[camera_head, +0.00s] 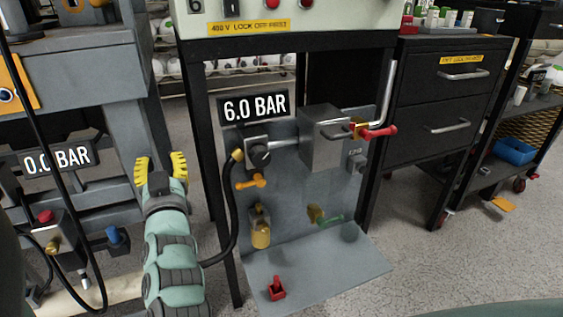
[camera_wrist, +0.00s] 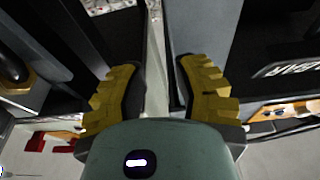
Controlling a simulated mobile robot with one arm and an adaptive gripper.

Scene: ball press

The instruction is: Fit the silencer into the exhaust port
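My gripper (camera_head: 161,172) is open and empty, with its yellow ribbed fingers pointing up, left of the grey valve panel (camera_head: 290,190). In the wrist view its fingers (camera_wrist: 150,92) are spread with nothing between them. A small brass cylinder (camera_head: 260,230), possibly the silencer, is on the panel's lower left. A brass fitting with a green lever (camera_head: 318,214) is to its right. A grey block (camera_head: 324,138) sits on the pipe above, with a small dark fitting (camera_head: 357,162) below its right side. I cannot tell which opening is the exhaust port.
A gauge reading 6.0 BAR (camera_head: 255,106) is above the panel; another reads 0.0 BAR (camera_head: 57,158) at the left. A black hose (camera_head: 232,210) curves between my arm and the panel. Red (camera_head: 378,132) and orange (camera_head: 251,182) handles stick out. A red object (camera_head: 276,289) is on the shelf (camera_head: 325,275).

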